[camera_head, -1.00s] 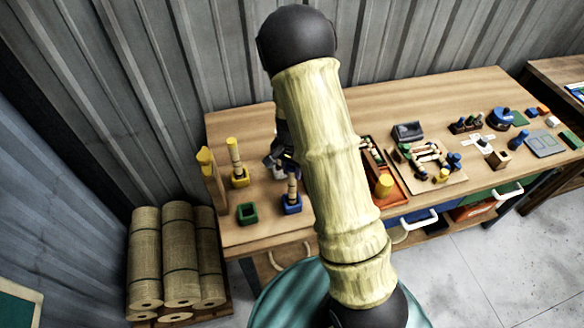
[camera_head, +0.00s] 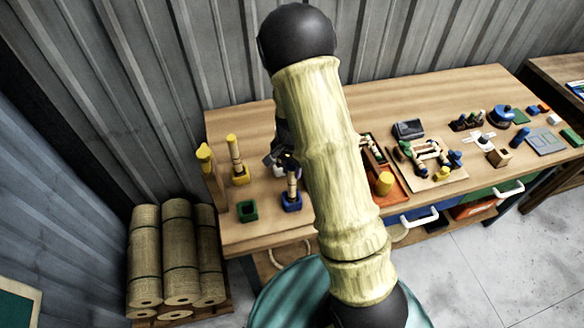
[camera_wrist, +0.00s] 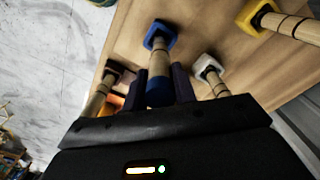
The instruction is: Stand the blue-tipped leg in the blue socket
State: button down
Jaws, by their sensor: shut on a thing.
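The leg (camera_wrist: 158,58) is pale wood with a dark band and a blue end (camera_wrist: 159,92) close to my gripper. My gripper (camera_wrist: 161,80) is shut on it near that blue end, with one dark finger on each side. The leg's far end meets the blue socket (camera_wrist: 152,31) in the wrist view; how deep it sits I cannot tell. In the head view the leg (camera_head: 292,182) looks upright over the blue socket (camera_head: 291,203) near the table's left front. My arm hides part of the gripper there.
A yellow socket (camera_head: 240,180) holds another leg, and an empty green socket (camera_head: 247,212) stands left of the blue one. A white socket (camera_wrist: 206,63) with a leg is close by on the right in the wrist view. An orange tray (camera_head: 390,200) lies right of my arm.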

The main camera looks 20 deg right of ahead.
jog(key=shift+f, duration=0.3)
dwell(0.4)
jog(key=c, duration=1.1)
grip_release()
jog(key=shift+o, duration=0.2)
notch_tip(320, 180, up, 9)
jog(key=p, duration=0.7)
jog(key=shift+r, duration=0.15)
jog(key=shift+s, duration=0.1)
